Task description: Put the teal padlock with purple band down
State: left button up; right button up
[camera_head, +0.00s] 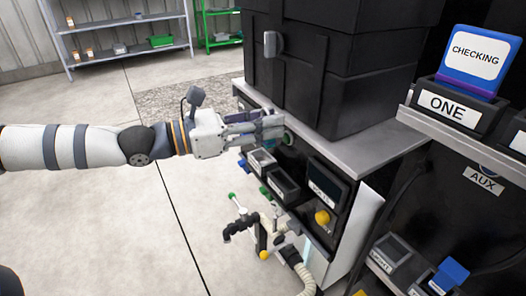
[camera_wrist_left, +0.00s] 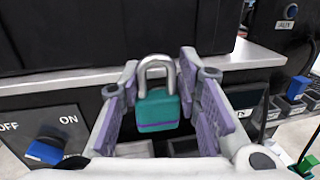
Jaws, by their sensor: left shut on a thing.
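The teal padlock (camera_wrist_left: 158,112) with a purple band near its bottom and a grey shackle shows in the left wrist view. It hangs upright between the purple-padded fingers of my left gripper (camera_wrist_left: 160,95), which is shut on it. In the head view my left gripper (camera_head: 262,125) reaches in from the left, beside the front edge of the grey counter (camera_head: 345,150). Only a little of the padlock shows there, behind the fingers. My right gripper is in neither view.
Black stacked totes (camera_head: 340,85) stand on the counter. Below its edge are small open bins (camera_head: 262,161), a yellow knob (camera_head: 322,217) and hoses. The wrist view shows a blue OFF/ON knob (camera_wrist_left: 45,147).

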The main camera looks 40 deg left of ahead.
pick_arm(q)
jog(key=w+a+f, duration=0.1)
jog(key=a+f+b, duration=0.1)
jog(key=f, duration=0.1)
jog(key=w+f, duration=0.1)
jog(key=f, duration=0.1)
jog(key=shift+w+a+f, duration=0.1)
jog(key=shift+w+a, duration=0.25)
jog(key=shift+a, duration=0.05)
jog(key=shift+f+b, duration=0.95)
jog(key=shift+f, duration=0.75)
jog(key=o, duration=1.2)
jog(key=shift+a, duration=0.1)
